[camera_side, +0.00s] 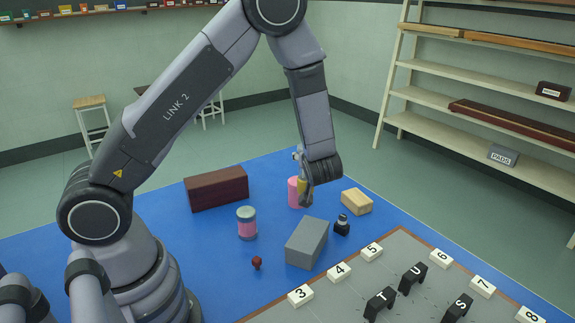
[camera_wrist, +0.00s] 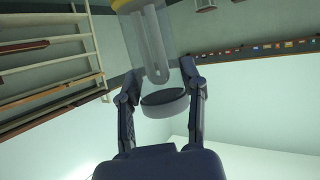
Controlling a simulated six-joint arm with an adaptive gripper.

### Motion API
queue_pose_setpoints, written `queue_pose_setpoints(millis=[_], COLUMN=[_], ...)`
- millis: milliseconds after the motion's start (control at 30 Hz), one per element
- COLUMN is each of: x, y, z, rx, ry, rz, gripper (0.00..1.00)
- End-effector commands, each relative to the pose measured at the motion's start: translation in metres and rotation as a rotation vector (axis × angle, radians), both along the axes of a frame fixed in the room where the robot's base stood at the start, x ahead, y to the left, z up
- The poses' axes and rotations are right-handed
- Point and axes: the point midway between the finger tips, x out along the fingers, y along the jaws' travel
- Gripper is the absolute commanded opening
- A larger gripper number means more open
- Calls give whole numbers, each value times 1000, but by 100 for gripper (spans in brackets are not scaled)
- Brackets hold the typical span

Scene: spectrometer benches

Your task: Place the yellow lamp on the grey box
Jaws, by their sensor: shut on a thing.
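The yellow lamp (camera_side: 302,186) is partly hidden by my gripper (camera_side: 307,197) in the side view, where only a narrow yellow part shows. In the wrist view the lamp (camera_wrist: 157,45) is a clear tube with a yellow part at the top edge and a grey disc-shaped end. My gripper (camera_wrist: 161,78) is shut on it, one finger on each side. The grey box (camera_side: 306,243) lies on the blue mat, below my gripper in the picture. The gripper appears apart from the box; its exact height is hard to tell.
A pink cylinder (camera_side: 293,192) stands just behind my gripper. A banded jar (camera_side: 247,223), a red knob (camera_side: 256,263), a small black item (camera_side: 342,226), a wooden block (camera_side: 357,201) and a dark red box (camera_side: 216,188) are around. A grey numbered board (camera_side: 400,265) lies at front right.

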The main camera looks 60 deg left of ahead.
Motion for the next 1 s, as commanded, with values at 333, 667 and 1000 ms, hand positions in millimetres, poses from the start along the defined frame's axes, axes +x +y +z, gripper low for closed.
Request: queue_pose_setpoints(millis=[333,667,1000], x=[-33,-33,-32], y=[-61,-60,-60], z=[-12,-58,-78], rx=[8,7,5], ry=[22,21,16], rz=[30,32,32], gripper=[0,0,0])
